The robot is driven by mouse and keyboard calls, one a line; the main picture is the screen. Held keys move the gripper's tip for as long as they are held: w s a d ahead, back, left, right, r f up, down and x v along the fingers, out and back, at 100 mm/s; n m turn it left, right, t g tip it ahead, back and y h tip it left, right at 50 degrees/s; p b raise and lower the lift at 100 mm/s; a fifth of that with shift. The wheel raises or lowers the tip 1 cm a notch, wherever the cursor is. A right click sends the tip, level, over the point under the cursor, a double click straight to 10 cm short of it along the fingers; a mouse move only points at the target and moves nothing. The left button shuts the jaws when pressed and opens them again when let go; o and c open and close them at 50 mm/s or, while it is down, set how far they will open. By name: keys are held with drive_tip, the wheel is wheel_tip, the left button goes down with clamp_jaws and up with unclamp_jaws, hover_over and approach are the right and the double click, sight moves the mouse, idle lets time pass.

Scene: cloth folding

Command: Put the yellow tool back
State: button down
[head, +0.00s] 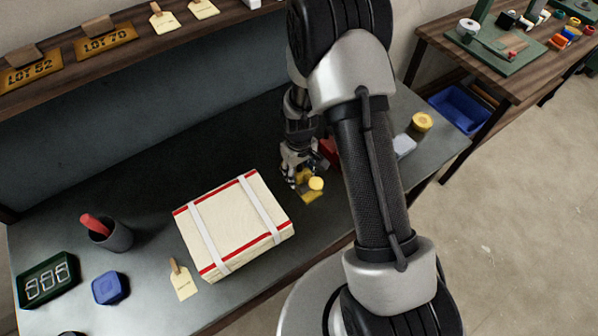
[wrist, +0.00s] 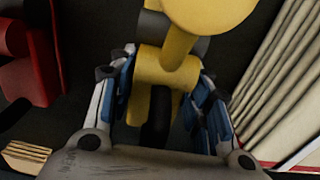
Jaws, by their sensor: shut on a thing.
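The yellow tool (wrist: 165,65) is between the two blue-padded fingers of my gripper (wrist: 163,85) in the wrist view. My gripper is shut on it. Its round yellow end points away from the palm, toward the top of that view. In the head view, the yellow tool (head: 312,187) shows just below my gripper (head: 299,178), over the grey bench to the right of the wrapped parcel. The fingers and my arm hide part of it there. I cannot tell whether it touches the bench.
The cream, red-edged parcel (head: 235,222) lies close on the left. A red object (head: 329,150) stands just behind my gripper, partly hidden by my arm. A dark cup (head: 110,234), blue item (head: 109,288) and green display (head: 47,280) are at left. A yellow roll (head: 422,122) is at right.

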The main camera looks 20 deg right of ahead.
drive_tip(key=c, duration=1.3)
unclamp_jaws()
drive_tip(key=shift+f, duration=0.2)
drive_tip(key=o, duration=0.5)
drive_tip(key=shift+c, duration=0.2)
